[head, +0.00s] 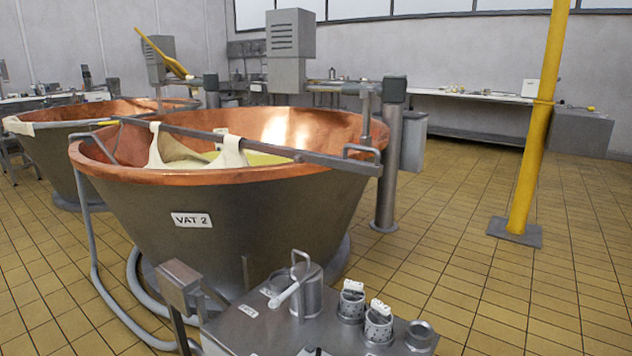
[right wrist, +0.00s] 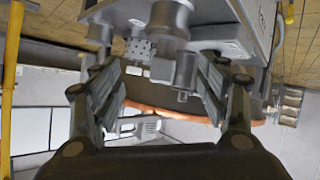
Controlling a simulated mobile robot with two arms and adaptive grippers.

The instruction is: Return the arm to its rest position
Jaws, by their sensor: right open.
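My right gripper (right wrist: 158,98) shows in the right wrist view, its two fingers spread apart. Nothing is held between the fingertips. Behind it, that view shows a grey metal cylinder (right wrist: 166,22), a perforated mould (right wrist: 139,50) and part of a grey stand (right wrist: 222,25), which look upside down. The cylinder appears beyond the fingers; I cannot tell how far. Neither gripper shows in the head view, and my left gripper is in neither view.
A copper vat (head: 230,210) marked VAT 2 stands ahead, with cloths hanging from its bar. A grey stand (head: 240,330) in front carries a metal jug (head: 305,297) and perforated moulds (head: 379,327). A yellow post (head: 537,120) rises at right. Tiled floor (head: 455,230) between is clear.

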